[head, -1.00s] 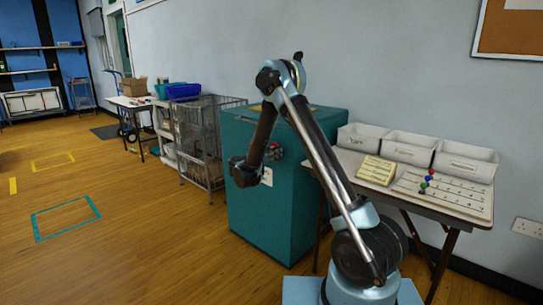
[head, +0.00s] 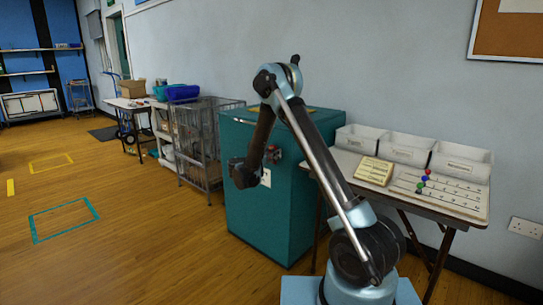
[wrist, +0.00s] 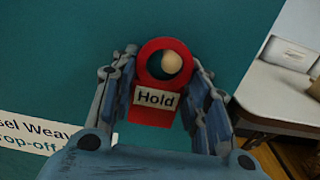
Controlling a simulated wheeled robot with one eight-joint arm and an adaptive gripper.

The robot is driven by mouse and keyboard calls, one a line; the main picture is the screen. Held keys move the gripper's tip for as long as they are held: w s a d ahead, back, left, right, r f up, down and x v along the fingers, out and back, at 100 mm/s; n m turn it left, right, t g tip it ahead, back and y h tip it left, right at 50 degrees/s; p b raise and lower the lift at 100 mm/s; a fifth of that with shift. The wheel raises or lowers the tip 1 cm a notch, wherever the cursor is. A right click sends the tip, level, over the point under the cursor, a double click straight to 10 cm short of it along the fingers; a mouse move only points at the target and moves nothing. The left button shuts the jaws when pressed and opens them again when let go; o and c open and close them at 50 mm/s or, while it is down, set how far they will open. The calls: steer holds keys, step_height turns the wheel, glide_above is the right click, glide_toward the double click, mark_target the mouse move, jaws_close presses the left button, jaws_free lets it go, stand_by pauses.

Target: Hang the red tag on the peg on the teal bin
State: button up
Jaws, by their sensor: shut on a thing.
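The red tag (wrist: 151,117) carries a white label reading "Hold" and has a round hole near its top. My gripper (wrist: 162,95) is shut on the tag, one finger at each side of it. The pale rounded end of the peg (wrist: 171,63) shows within the tag's hole, right of its middle; I cannot tell whether it passes through. The teal bin (wrist: 225,25) fills the background. In the head view my gripper (head: 273,154) is at the front of the teal bin (head: 290,215), and the tag is too small to make out well.

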steer(key=o, duration=0.8)
steer(key=shift+w+d+f, duration=0.1)
steer(key=shift+w+d, duration=0.05)
steer(key=shift+d, duration=0.2)
steer(key=shift+o, duration=1.1)
steer(key=shift+w+d+f, duration=0.1)
steer(key=shift+w, duration=0.05)
steer(key=shift+a, duration=0.2)
